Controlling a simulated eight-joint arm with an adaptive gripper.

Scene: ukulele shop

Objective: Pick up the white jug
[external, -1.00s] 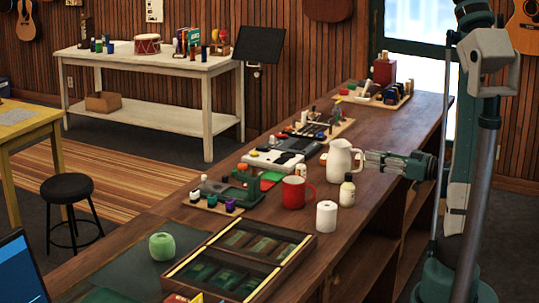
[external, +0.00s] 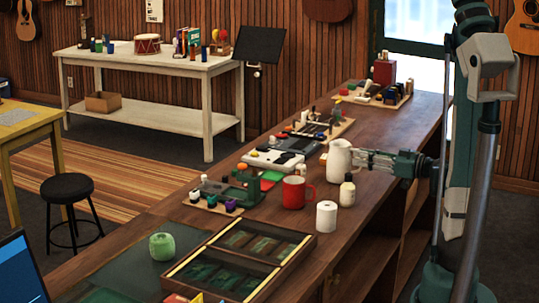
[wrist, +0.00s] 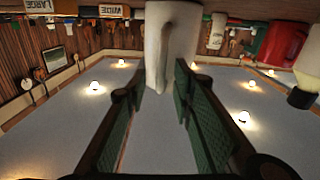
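The white jug (external: 339,157) stands upright on the long wooden counter, behind the red mug (external: 293,192). My gripper (external: 361,159) reaches in level from the right, with its fingertips at the jug's handle side. In the wrist view the jug (wrist: 181,35) is at the top centre, its handle hanging between my two green-padded fingers (wrist: 160,72). The fingers stand apart, with a visible gap beside the handle. In the external view my fingers hide most of the handle.
A small cream bottle with a dark cap (external: 347,191) stands just in front of the jug, and a white roll (external: 326,216) is nearer. The dark wooden case (external: 310,246) lies nearer the front.

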